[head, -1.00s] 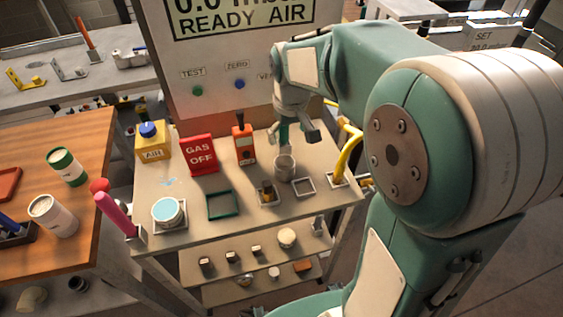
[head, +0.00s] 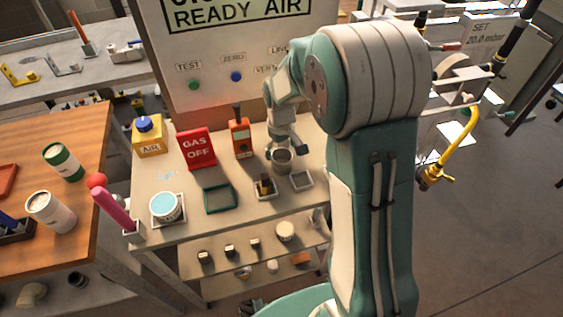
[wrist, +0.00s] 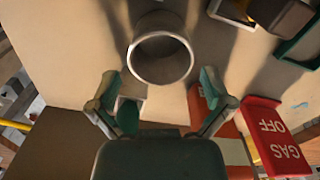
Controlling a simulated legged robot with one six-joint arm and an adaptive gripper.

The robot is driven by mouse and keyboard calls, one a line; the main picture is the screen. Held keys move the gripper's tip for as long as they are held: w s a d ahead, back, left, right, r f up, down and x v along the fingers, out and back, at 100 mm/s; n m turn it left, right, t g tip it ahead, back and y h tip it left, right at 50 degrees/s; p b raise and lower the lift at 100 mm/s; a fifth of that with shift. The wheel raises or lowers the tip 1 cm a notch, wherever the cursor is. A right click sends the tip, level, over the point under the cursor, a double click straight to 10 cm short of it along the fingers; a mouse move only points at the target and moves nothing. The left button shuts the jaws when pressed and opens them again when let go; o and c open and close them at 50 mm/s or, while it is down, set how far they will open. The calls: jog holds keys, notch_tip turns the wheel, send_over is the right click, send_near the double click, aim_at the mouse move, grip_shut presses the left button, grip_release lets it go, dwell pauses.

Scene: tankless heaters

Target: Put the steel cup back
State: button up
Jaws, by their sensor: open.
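The steel cup (head: 282,162) stands upright on the bench top, behind the small grey square frame (head: 302,181), which is empty. In the wrist view the cup (wrist: 160,62) shows its round open rim and an empty-looking inside. My gripper (wrist: 160,84) is open, with one finger on each side and the cup just beyond the fingertips, roughly centred between them. In the head view my gripper (head: 281,146) is low, right at the back of the cup. I cannot tell whether a finger touches it.
A green frame (head: 219,198), a tray with a small block (head: 265,188) and a blue-topped jar (head: 167,207) line the front. A yellow pipe (head: 458,145) is at right.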

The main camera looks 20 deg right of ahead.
aim_at(281, 159)
notch_tip(281, 159, down, 4)
jog(key=shift+s+r, duration=0.15)
jog(key=shift+r, duration=0.05)
jog(key=shift+c, duration=0.3)
jog(key=c, duration=1)
